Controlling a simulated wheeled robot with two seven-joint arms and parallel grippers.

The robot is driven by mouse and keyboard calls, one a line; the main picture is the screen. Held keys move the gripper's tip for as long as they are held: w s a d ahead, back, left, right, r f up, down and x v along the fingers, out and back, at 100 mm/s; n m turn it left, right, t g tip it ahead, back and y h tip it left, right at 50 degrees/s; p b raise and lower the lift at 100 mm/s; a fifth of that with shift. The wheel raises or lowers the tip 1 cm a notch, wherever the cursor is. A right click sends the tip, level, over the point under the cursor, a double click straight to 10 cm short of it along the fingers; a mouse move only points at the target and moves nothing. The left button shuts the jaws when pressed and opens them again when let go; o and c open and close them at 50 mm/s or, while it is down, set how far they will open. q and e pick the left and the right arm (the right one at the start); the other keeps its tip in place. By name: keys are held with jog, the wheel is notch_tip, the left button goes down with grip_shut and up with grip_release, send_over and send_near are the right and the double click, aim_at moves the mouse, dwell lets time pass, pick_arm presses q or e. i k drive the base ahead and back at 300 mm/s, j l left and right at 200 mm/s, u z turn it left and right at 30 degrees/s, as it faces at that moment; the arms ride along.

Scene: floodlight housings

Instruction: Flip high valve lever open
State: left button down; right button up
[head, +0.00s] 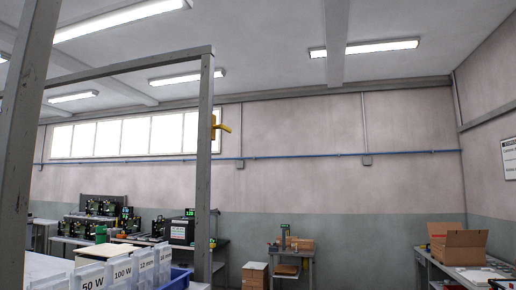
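A small yellow lever (222,128) is mounted high on the right side of a grey upright post (204,165). It sticks out to the right, roughly level. It is too small to tell the valve body's details. Neither of my grippers is in view.
The post joins a grey overhead beam (130,66) and a nearer post (22,140) at left. Below are labelled bins (122,272), a blue bin (178,280) and benches with equipment. An open cardboard box (458,245) sits on the right bench. The space right of the post is open.

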aim_at(224, 127)
jog(key=i+l, duration=0.15)
jog(key=i, duration=0.3)
jog(key=i+l+z, duration=0.15)
jog(key=i, duration=0.25)
jog(key=i+l, duration=0.15)
jog(key=i, duration=0.3)
